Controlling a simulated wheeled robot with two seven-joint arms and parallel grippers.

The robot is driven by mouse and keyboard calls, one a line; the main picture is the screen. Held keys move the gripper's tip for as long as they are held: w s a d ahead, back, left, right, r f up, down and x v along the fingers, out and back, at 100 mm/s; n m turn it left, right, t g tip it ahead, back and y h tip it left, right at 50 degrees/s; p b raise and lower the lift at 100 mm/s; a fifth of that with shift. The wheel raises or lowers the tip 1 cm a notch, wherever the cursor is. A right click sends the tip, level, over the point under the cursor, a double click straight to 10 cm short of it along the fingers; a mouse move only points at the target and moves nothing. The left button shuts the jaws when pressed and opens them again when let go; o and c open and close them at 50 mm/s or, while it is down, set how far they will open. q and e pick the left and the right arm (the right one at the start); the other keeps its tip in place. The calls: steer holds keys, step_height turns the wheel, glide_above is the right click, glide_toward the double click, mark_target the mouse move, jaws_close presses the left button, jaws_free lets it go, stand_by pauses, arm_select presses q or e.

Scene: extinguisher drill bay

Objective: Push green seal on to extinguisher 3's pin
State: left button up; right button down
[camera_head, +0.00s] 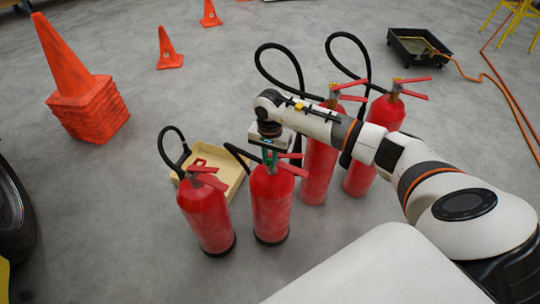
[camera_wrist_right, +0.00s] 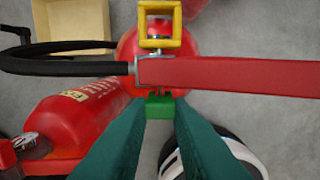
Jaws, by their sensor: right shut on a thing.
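My right gripper (camera_head: 269,168) reaches down at the head of the front extinguisher (camera_head: 271,205) on the right of the front pair. In the wrist view its green fingers (camera_wrist_right: 160,112) are shut on a small green seal (camera_wrist_right: 160,106). The seal sits against or just beside the near side of the valve, below the red lever (camera_wrist_right: 230,75). A yellow square pin ring (camera_wrist_right: 159,27) shows on the valve's far side. The pin's end is hidden, so I cannot tell if the seal is on it. No extinguisher number is readable. My left gripper is not in view.
Another extinguisher (camera_head: 206,214) stands close at left, and two more (camera_head: 319,165) (camera_head: 362,172) stand behind at right. A shallow tan tray (camera_head: 236,186) lies behind the front pair. Stacked orange cones (camera_head: 85,100) stand at left.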

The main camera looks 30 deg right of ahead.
steer(key=c, duration=1.2)
jaws_free()
steer(key=shift+c, duration=0.2)
step_height(320, 180, up, 8)
steer(key=shift+f+p, duration=0.15)
steer(key=shift+p, duration=0.65)
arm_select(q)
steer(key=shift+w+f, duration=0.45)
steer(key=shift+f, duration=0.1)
arm_select(e)
steer(key=shift+r, duration=2.15)
